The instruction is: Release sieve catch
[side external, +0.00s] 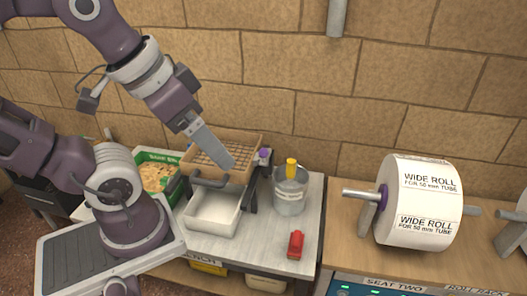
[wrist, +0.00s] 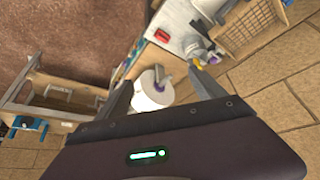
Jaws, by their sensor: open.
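The sieve (side external: 243,141) is a wooden frame with a wire mesh, tilted on a dark stand above a white tray (side external: 211,211). A purple knob (side external: 264,153) sits at its right edge; I cannot tell whether it is the catch. My gripper (side external: 229,164) overlaps the sieve in the side view and hides part of the mesh. In the wrist view my gripper (wrist: 160,74) is open, with fingers spread and nothing between them at the tips. The sieve (wrist: 248,28) shows there at the top right, beyond the right finger.
A grey bucket (side external: 289,193) with a yellow handle (side external: 291,167) stands right of the sieve. A red object (side external: 296,244) lies at the bench front. A green box of pale scraps (side external: 151,178) is at left. A large white roll (side external: 419,202) is on a rack at right.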

